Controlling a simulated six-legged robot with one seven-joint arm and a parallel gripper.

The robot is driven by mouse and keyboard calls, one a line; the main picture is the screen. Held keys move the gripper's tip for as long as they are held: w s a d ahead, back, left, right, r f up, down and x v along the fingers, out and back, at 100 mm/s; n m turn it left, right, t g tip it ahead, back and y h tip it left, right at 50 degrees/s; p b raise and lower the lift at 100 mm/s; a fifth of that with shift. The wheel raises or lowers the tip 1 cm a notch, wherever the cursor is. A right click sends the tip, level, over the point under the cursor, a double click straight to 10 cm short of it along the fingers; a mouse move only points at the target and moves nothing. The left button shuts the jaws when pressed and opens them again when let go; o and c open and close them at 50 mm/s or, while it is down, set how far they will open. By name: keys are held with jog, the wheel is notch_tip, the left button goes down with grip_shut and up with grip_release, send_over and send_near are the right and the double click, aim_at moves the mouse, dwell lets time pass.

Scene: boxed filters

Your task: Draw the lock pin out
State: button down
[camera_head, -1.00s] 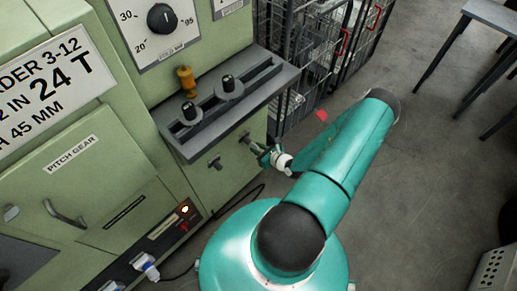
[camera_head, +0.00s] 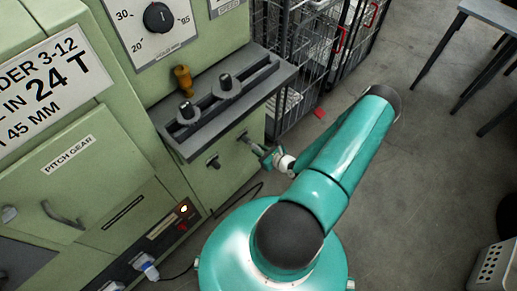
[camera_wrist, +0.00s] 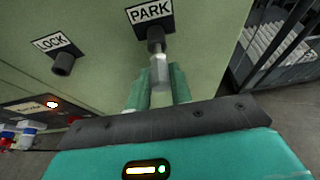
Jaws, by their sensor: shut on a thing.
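My gripper (camera_wrist: 158,92) is shut on a grey metal pin (camera_wrist: 159,70) in the wrist view. The pin's bright shank runs up to a dark round socket (camera_wrist: 155,40) under the PARK label (camera_wrist: 150,13). Whether its tip is inside the socket or just in front cannot be told. A second dark socket (camera_wrist: 64,64) under the LOCK label (camera_wrist: 54,44) is to the left, with no pin showing in it. In the head view my gripper (camera_head: 268,156) is at the right-hand fitting on the green machine's front, below the grey slide rail (camera_head: 222,97); the left-hand fitting (camera_head: 213,162) stands free.
Wire cages (camera_head: 300,75) stand just right of the machine. A dark table (camera_head: 485,20) is at upper right. A black cable and plugs (camera_head: 146,268) are low on the machine at left. Open concrete floor lies right of my arm.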

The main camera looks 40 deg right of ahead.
jog(key=shift+s, duration=0.55)
jog(key=shift+s, duration=0.35)
jog(key=shift+s, duration=0.35)
jog(key=shift+s, duration=0.35)
jog(key=shift+s, duration=0.65)
jog(key=s, duration=0.9)
jog(key=shift+d, duration=0.2)
